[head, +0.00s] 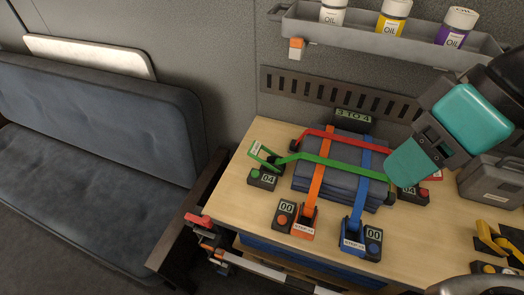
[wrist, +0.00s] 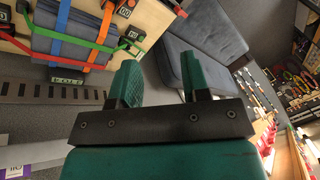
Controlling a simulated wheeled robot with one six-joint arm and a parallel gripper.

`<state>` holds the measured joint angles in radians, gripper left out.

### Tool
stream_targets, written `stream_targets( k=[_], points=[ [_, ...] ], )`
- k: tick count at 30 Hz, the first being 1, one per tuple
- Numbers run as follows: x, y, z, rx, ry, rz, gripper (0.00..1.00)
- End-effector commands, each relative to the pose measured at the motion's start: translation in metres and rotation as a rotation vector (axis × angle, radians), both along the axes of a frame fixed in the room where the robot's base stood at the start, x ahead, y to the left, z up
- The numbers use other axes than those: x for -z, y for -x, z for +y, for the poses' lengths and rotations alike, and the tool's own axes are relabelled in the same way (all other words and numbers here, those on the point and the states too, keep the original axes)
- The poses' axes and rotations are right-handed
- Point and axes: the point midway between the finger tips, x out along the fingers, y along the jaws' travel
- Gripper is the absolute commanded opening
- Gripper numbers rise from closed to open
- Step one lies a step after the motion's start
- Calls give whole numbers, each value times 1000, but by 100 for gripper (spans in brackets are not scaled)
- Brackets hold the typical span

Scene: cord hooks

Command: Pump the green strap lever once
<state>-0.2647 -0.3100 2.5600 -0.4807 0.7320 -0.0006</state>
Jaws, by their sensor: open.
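The green strap (head: 335,160) runs across a stack of folded blue-grey pads (head: 328,188) on the wooden table. Its green lever (head: 268,157), with a white label, stands raised at the left end above a black counter box reading 04 (head: 263,179). My gripper (head: 402,166) hangs at the right of the stack, well apart from the lever, with teal fingers. In the wrist view my gripper (wrist: 162,82) is open with nothing between its fingers. The green strap (wrist: 90,45) shows there at upper left.
A red strap (head: 345,136), an orange strap (head: 318,175) and a blue strap (head: 363,180) also cross the stack. Orange and blue levers with 00 counters stand at the front. A shelf of oil bottles (head: 390,40) is behind, a grey case (head: 492,182) at right, a sofa (head: 95,140) at left.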

Motion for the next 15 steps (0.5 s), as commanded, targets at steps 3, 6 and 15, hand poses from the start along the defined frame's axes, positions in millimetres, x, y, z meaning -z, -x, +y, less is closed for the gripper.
stream_targets(
  k=[3,6,15],
  points=[
    [0,0,0,0,0,0,40],
    [4,0,0,0,0,0,17],
    [72,0,0,0,0,0,0]
  ],
)
